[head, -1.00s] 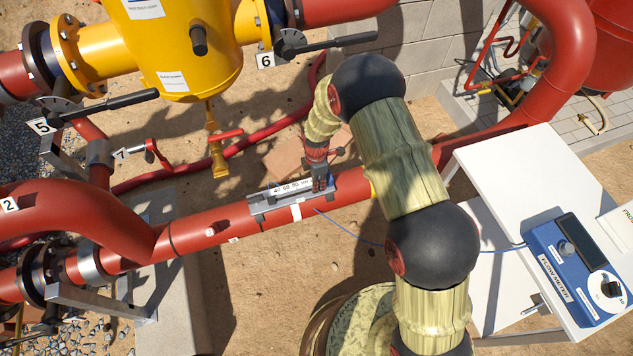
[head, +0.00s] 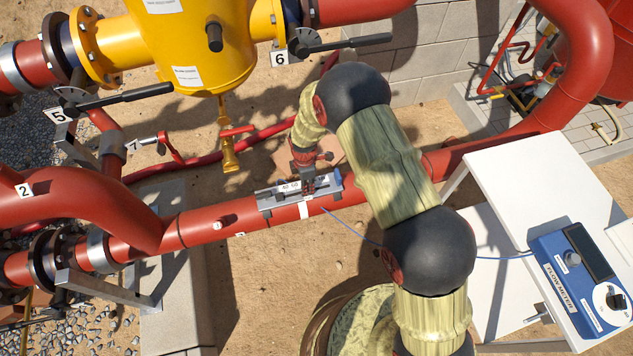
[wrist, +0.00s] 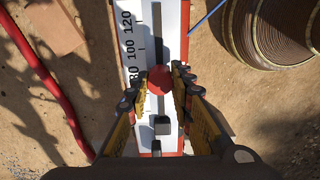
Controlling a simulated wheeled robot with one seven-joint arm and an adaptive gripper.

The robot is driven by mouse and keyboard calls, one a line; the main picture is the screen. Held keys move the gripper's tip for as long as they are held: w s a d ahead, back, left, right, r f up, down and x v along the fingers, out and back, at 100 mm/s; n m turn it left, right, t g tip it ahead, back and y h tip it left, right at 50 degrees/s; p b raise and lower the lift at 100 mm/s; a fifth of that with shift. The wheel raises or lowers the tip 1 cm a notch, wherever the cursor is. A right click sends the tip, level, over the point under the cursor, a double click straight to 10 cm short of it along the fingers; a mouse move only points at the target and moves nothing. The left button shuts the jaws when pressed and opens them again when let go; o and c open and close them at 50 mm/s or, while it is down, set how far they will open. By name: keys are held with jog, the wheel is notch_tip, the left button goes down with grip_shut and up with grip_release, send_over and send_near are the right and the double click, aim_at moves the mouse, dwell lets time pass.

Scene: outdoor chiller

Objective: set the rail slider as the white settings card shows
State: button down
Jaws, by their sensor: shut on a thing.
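The rail slider's rail (head: 267,203) is a pale bar with a printed scale, fixed along the top of the red pipe. In the wrist view the slider's round red knob (wrist: 160,80) sits on the dark slot, beside the figure 80; 100 and 120 show farther up the scale (wrist: 130,45). My gripper (head: 307,187) reaches down onto the rail. In the wrist view its two fingers (wrist: 159,90) are closed around the knob, one on each side. The exact reading under the knob is hard to tell. I cannot make out the white settings card's text in any view.
A white table (head: 535,185) at right carries a blue flow meter (head: 585,280), with a thin blue cable running to the rail. A yellow vessel (head: 190,50), valve levers and red pipes stand behind and left.

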jog(key=c, duration=1.5)
grip_release()
jog(key=shift+c, duration=0.2)
notch_tip(320, 180, up, 12)
